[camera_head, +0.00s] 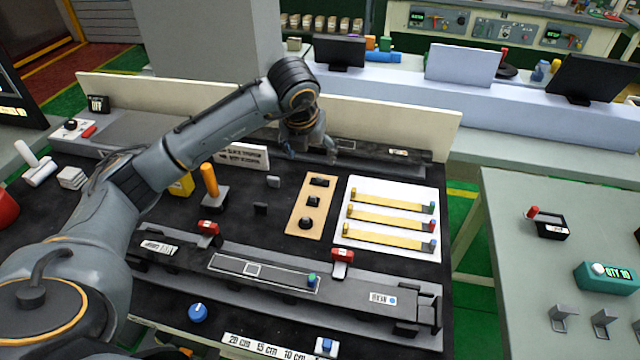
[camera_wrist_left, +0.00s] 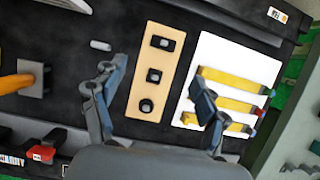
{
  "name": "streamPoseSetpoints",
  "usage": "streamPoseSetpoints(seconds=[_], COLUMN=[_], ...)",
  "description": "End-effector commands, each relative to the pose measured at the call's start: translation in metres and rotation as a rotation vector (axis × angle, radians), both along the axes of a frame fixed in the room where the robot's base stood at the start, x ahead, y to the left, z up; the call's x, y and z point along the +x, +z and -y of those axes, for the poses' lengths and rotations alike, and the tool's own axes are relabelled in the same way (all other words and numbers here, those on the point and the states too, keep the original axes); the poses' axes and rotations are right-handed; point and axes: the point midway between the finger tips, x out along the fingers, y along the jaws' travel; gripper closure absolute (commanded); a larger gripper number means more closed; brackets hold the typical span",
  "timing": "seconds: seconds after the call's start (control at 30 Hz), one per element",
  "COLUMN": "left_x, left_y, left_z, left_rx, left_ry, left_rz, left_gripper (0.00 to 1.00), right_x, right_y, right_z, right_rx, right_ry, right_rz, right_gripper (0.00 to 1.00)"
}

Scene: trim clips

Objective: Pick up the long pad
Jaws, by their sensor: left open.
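A tan board (camera_head: 298,232) on the black worktop carries three small black pads. The far pad (camera_head: 320,182) looks widest, the middle one (camera_head: 313,201) is squarish, and the near one (camera_head: 306,222) is rounded; I take the far one as the long pad, but its length is hard to judge. It also shows in the left wrist view (camera_wrist_left: 163,43). My left gripper (camera_head: 311,152) is open and empty, above the worktop and beyond the board in the head view. In the left wrist view its fingers stand apart on either side of the board. My right gripper is out of view.
A white sheet (camera_head: 431,192) with three yellow strips lies right of the board. A dark rail (camera_head: 262,272) with red clamps runs in front. An orange-handled tool (camera_head: 210,183) stands left. A low cream wall (camera_head: 415,122) closes the back.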

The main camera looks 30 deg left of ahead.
Motion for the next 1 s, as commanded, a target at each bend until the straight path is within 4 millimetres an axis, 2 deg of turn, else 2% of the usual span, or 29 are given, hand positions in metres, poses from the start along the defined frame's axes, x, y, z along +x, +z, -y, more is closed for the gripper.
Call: streamPoseSetpoints(seconds=[0.1, 0.3, 0.57, 0.8, 1.0], left_x=[0.009, 0.021, 0.031, 0.047, 0.049], left_y=[-0.023, -0.052, -0.068, -0.099, -0.106], left_z=[-0.002, -0.005, -0.004, -0.003, -0.004], left_rx=[0.000, 0.000, 0.000, 0.000, 0.001], left_ry=[0.002, 0.001, 0.000, 0.000, 0.000], left_rz=[-0.007, -0.003, -0.004, -0.003, 0.000], left_gripper=[0.26, 0.26, 0.26, 0.26, 0.26], right_x=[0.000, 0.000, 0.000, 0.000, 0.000], right_y=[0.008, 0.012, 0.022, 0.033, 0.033], right_z=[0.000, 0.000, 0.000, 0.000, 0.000], right_rx=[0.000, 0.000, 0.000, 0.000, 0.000], right_ry=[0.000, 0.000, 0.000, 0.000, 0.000], right_rz=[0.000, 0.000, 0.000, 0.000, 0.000], right_gripper=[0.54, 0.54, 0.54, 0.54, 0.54])
